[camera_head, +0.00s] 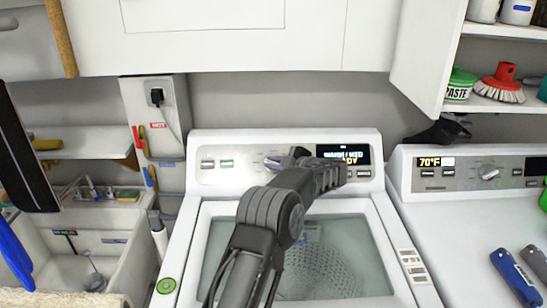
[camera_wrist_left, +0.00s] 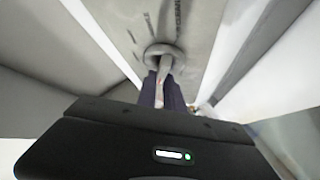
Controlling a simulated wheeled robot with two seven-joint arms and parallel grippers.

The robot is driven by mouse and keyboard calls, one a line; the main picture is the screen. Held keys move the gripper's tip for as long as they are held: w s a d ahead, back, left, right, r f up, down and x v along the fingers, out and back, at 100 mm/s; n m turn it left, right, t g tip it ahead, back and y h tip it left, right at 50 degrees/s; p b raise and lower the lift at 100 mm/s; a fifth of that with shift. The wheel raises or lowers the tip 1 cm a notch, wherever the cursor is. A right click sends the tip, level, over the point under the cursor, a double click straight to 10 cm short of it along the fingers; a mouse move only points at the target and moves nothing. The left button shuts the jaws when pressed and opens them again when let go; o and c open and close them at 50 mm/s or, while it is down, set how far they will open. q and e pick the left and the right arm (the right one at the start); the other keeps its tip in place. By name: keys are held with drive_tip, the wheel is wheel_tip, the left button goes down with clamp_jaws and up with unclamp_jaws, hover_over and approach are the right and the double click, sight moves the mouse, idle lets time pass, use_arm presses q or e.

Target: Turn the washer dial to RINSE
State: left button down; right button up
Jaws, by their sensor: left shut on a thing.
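The washer (camera_head: 190,230) stands in the middle of the head view, with a control panel along its back. Its grey dial (camera_head: 273,162) is mostly hidden behind my left gripper (camera_head: 291,158). The left wrist view shows the round dial (camera_wrist_left: 164,51) with its raised grip between the dark fingers of my left gripper (camera_wrist_left: 162,80). The gripper is shut on the dial. The panel display (camera_head: 345,156) is lit; its upper line seems to read WASH / MED, and the lower line is partly covered. The dial's printed labels are blurred. My right gripper is not in view.
A second machine (camera_head: 475,200) with its own dial stands at the right. A sink (camera_head: 85,240) is at the left. A cabinet (camera_head: 220,40) hangs above the washer, and its open door (camera_head: 425,50) is at the upper right. My left arm crosses over the washer's glass lid.

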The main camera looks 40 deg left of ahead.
use_arm(q)
drive_tip(key=shift+n+g+h+p, duration=0.45)
drive_tip(key=shift+n+p, duration=0.2)
drive_tip(key=shift+n, duration=0.35)
drive_tip(key=c, duration=1.5)
unclamp_jaws()
drive_tip(key=shift+o, duration=0.2)
drive_tip(key=shift+d, duration=0.1)
drive_tip(key=shift+d+r, duration=0.15)
drive_tip(key=shift+d, duration=0.15)
drive_tip(key=b+v, duration=0.2)
drive_tip(key=v, duration=0.5)
